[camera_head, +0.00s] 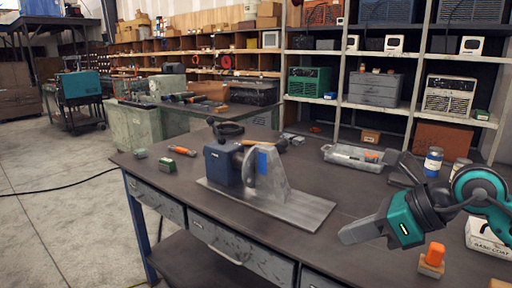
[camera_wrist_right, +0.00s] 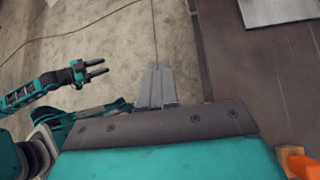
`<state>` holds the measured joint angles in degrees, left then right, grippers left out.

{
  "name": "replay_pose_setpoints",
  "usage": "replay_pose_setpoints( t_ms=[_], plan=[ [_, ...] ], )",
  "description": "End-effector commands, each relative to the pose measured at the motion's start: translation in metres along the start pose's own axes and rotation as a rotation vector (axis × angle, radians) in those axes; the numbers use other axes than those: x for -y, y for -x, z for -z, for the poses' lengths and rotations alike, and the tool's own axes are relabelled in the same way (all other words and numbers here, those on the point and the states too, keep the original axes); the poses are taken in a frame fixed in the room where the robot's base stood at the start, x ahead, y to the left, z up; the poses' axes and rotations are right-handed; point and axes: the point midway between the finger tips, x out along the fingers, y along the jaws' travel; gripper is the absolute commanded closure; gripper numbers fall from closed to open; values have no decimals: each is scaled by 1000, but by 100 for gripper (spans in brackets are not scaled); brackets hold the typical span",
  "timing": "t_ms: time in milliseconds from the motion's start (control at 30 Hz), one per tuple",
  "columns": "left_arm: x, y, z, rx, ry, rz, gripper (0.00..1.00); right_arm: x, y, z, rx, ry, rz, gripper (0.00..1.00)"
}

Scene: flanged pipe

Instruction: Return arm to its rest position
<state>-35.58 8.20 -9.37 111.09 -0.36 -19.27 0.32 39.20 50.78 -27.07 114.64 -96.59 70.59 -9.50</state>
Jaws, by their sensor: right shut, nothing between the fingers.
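My right gripper (camera_head: 346,233) is at the right of the head view, over the front part of the workbench, with its fingers together and nothing between them. Its closed fingers (camera_wrist_right: 158,82) also show in the right wrist view, with the concrete floor behind them. My left gripper (camera_wrist_right: 97,69) shows at the left of the right wrist view, over the floor, with a gap between its two fingers and nothing in it. It is not in the head view.
The workbench (camera_head: 180,205) carries a grey metal fixture (camera_head: 270,183) with a blue block (camera_head: 222,165) on a flat plate (camera_head: 305,207). An orange-topped block (camera_head: 434,256) stands close to the right gripper. A clear tray (camera_head: 352,157) and cans (camera_head: 433,162) lie farther back.

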Motion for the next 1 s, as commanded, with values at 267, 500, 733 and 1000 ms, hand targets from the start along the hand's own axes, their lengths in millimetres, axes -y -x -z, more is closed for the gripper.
replay_pose_setpoints(
  t_ms=[267,500,733,1000],
  plan=[
    [0,0,3,-4,-1,0,57,-74,-44,-17,364,-461,-445,100],
    [0,2,5,-4,-1,1,57,-64,-54,-8,769,-1255,-732,100],
    [0,4,4,0,0,0,57,-21,-90,111,1066,-2224,-691,100],
    [0,6,3,4,1,0,57,-61,-134,270,-1049,2775,334,100]
  ],
)
